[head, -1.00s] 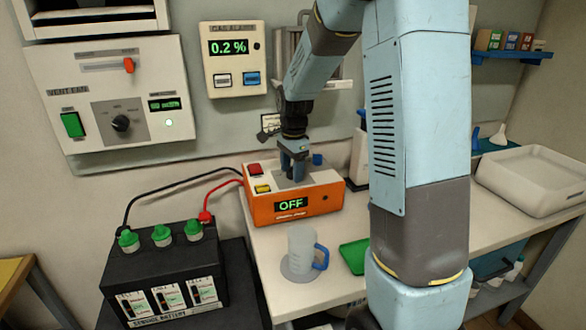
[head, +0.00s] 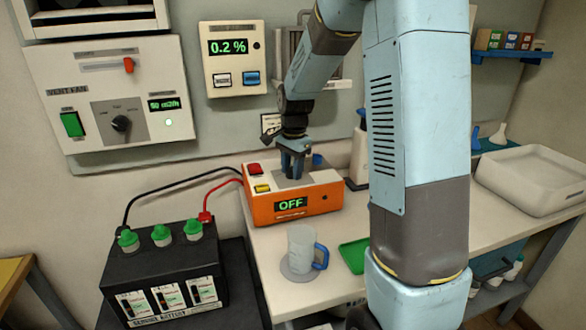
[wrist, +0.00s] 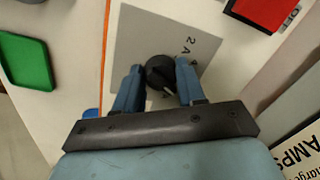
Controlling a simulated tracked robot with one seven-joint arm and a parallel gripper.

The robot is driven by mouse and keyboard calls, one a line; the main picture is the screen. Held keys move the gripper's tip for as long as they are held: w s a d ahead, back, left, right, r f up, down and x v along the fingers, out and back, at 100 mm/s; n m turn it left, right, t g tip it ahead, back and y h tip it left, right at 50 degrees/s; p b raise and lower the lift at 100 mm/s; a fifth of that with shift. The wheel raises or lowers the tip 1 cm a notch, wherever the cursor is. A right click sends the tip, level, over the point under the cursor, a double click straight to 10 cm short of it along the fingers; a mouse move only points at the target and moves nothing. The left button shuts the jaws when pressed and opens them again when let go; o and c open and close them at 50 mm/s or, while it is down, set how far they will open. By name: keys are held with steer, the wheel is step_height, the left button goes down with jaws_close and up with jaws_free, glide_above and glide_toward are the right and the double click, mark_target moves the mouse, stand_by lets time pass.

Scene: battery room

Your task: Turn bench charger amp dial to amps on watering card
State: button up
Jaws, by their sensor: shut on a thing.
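The orange bench charger (head: 262,208) stands on the bench, its display (head: 291,204) reading OFF. In the wrist view its black amp dial (wrist: 160,73) sits on a grey plate (wrist: 135,42), with a "2 A" mark beside it. The dial's white pointer line is partly visible, at its lower right. My gripper (wrist: 161,82) is shut on the dial, one blue finger on each side; in the head view my gripper (head: 292,172) hides the dial. A card edge reading "Charger AMPS" (wrist: 296,145) shows at the lower right of the wrist view; its number is out of frame.
A black battery (head: 165,275) with green caps stands at left, joined to the charger by black and red cables. A clear jug (head: 301,252) and green tray (head: 354,256) are in front. A red button (wrist: 262,10) is near the dial.

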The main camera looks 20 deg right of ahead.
steer(key=shift+n, duration=0.7)
steer(key=shift+w, duration=0.1)
steer(key=o, duration=1.1)
steer(key=shift+c, duration=0.2)
steer(key=shift+s+d+r, duration=0.1)
steer(key=shift+r, duration=1.75)
steer(key=shift+s+d+r, duration=0.1)
steer(key=shift+r, duration=1.75)
